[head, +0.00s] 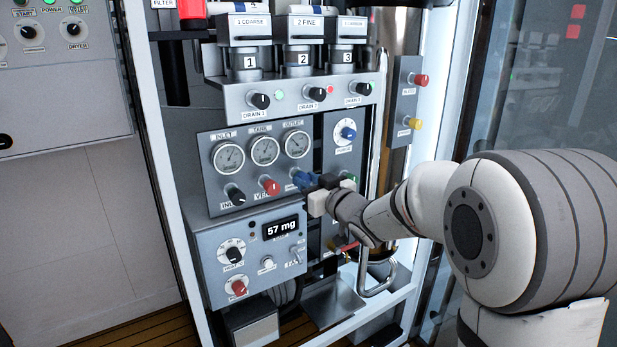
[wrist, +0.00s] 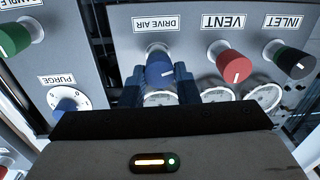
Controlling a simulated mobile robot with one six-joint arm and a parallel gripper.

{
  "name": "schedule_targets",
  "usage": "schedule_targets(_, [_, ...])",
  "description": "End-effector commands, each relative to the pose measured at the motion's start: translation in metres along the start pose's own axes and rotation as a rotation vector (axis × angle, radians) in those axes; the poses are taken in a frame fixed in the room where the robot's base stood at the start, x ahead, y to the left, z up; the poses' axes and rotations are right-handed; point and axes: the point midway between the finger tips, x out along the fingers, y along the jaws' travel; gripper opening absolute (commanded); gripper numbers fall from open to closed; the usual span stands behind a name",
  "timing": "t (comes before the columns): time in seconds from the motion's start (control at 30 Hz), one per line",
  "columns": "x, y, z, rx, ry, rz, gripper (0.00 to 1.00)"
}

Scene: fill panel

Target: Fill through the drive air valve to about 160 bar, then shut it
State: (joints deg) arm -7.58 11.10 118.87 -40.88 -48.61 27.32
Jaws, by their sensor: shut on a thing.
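The blue drive air knob (head: 301,179) is on the grey gauge panel, right of the red vent knob (head: 269,186) and black inlet knob (head: 235,195). My gripper (head: 312,184) reaches in from the right and is shut on the blue knob. Above the knobs are the inlet gauge (head: 228,156), tank gauge (head: 264,150) and outlet gauge (head: 297,145). Their needles are too small to read exactly.
A panel with a blue purge dial (head: 346,131) and a green knob (wrist: 16,38) stands right of the gauges. Below is a box with a display reading 57 mg (head: 281,228). A bent metal handle (head: 380,285) is under my arm.

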Motion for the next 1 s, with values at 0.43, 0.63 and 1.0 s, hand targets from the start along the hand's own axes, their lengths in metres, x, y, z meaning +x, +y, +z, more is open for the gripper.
schedule_targets(0.43, [-0.0007, 0.0011, 0.0013, 0.229, 0.008, 0.004, 0.05])
schedule_targets(0.63, [-0.0008, 0.0013, 0.0013, 0.227, 0.008, 0.004, 0.34])
schedule_targets(1.0, [-0.0008, 0.0018, 0.0006, 0.226, 0.009, 0.005, 0.49])
